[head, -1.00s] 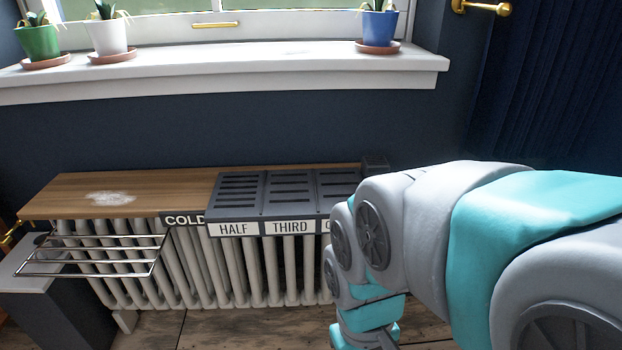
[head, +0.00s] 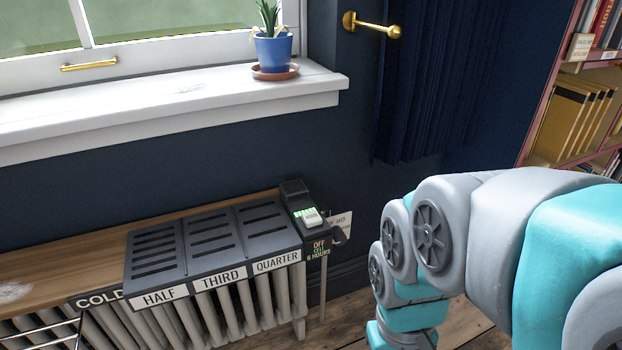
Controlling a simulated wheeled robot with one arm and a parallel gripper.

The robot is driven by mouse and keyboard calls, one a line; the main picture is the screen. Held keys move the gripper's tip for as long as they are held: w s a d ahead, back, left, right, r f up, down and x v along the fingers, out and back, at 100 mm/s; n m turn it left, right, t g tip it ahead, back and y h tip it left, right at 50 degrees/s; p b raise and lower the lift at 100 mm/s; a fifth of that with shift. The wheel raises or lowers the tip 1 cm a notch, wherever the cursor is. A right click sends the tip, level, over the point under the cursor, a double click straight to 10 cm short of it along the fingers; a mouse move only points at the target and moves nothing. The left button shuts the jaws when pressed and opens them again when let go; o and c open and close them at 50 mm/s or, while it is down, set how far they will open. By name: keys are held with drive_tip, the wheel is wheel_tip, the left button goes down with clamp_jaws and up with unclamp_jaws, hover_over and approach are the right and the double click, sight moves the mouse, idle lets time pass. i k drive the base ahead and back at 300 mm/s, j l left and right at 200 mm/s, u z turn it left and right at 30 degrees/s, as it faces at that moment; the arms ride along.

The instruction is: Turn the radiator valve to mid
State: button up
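The radiator (head: 215,315) stands under the window, with pale ribs and a wooden top. At its right end a small dark knob (head: 338,236), which looks like the valve, sits above a thin upright pipe (head: 323,285). I cannot read its setting. A white card with writing (head: 342,222) is behind it, partly hidden. My arm comes in from the right and bends down, right of the radiator and apart from the knob. My gripper is below the picture's lower edge.
A dark slotted cover (head: 210,243) labelled HALF, THIRD, QUARTER lies on the wooden top (head: 70,258). A dark box with a green-lit switch (head: 309,215) adjoins it. A wire rack (head: 45,338) is at lower left. A blue plant pot (head: 272,50) stands on the sill. Bookshelves are at right.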

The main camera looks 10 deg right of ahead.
sight(340, 237)
drive_tip(key=k+j+u, duration=0.1)
drive_tip(key=j, duration=0.3)
drive_tip(key=k+j+u, duration=0.1)
drive_tip(key=j, duration=0.35)
drive_tip(key=k+j+u, duration=0.15)
drive_tip(key=j, duration=0.25)
drive_tip(key=i, duration=0.1)
